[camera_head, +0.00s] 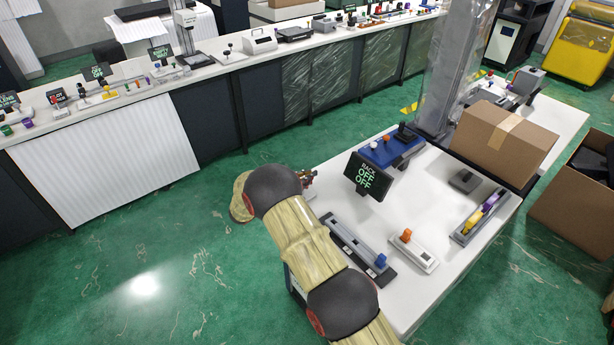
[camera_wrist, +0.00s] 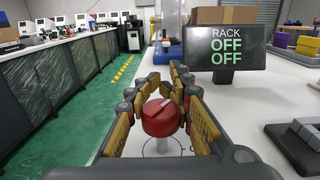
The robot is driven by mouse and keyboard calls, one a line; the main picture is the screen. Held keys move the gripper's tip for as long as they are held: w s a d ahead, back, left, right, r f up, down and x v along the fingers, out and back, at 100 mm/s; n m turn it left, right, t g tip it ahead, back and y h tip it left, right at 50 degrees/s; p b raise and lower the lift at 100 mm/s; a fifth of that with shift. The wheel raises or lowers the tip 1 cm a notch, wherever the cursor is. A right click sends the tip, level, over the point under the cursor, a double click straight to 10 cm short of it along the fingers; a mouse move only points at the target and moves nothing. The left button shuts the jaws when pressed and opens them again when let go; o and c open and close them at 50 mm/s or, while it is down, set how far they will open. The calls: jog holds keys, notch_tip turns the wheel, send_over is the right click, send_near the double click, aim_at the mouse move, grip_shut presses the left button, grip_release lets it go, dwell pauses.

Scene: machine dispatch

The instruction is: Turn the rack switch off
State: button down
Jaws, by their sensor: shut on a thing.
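A red rotary knob (camera_wrist: 162,118) with a pale mark on its top sits between the finger pads of my gripper (camera_wrist: 167,86) in the wrist view. The gripper is shut on it. The knob stands on a pale stem or base above the white table. A black display (camera_wrist: 224,47) behind it to the right reads RACK, OFF, OFF. The same display (camera_head: 369,176) shows in the head view. There my gripper (camera_head: 308,178) is at the table's left edge, mostly behind my arm, which hides the knob.
On the white table (camera_head: 440,190) are a blue box with a joystick (camera_head: 392,148), a slider rail with a blue knob (camera_head: 357,248), an orange-knobbed white switch (camera_head: 413,250) and a cardboard box (camera_head: 502,140). Green floor lies left of the table.

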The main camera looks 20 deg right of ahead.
jog(key=shift+w+n+t+p, duration=0.1)
jog(key=shift+n+t+p, duration=0.2)
jog(key=shift+t, duration=0.1)
jog(key=shift+w+a+r+n+t+y+p, duration=0.15)
jog(key=shift+n+t+y+p, duration=0.2)
jog(key=shift+n+t+y, duration=0.45)
jog(key=n+t+y, duration=0.1)
jog(key=t, duration=0.1)
jog(key=shift+w+a+n+t+y+p, duration=0.2)
jog(key=shift+w+n+t+y+p, duration=0.1)
jog(key=shift+w+n+t+y, duration=0.1)
jog(key=shift+w+a+n+t+y, duration=0.15)
jog(key=shift+a+n+t+y, duration=0.05)
jog(key=shift+n+t+y, duration=0.5)
jog(key=shift+w+a+n+t+y, duration=0.1)
jog(key=shift+a+n+t+y, duration=0.1)
jog(key=shift+n+t+y, duration=0.45)
jog(key=shift+w+a+n+t+y, duration=0.2)
jog(key=shift+n+t+y, duration=0.25)
jog(key=shift+y, duration=0.4)
jog(key=c, duration=1.5)
grip_release()
jog(key=shift+c, duration=0.2)
jog(key=shift+s+a, duration=0.1)
jog(key=v, duration=1.1)
jog(key=shift+s, duration=0.4)
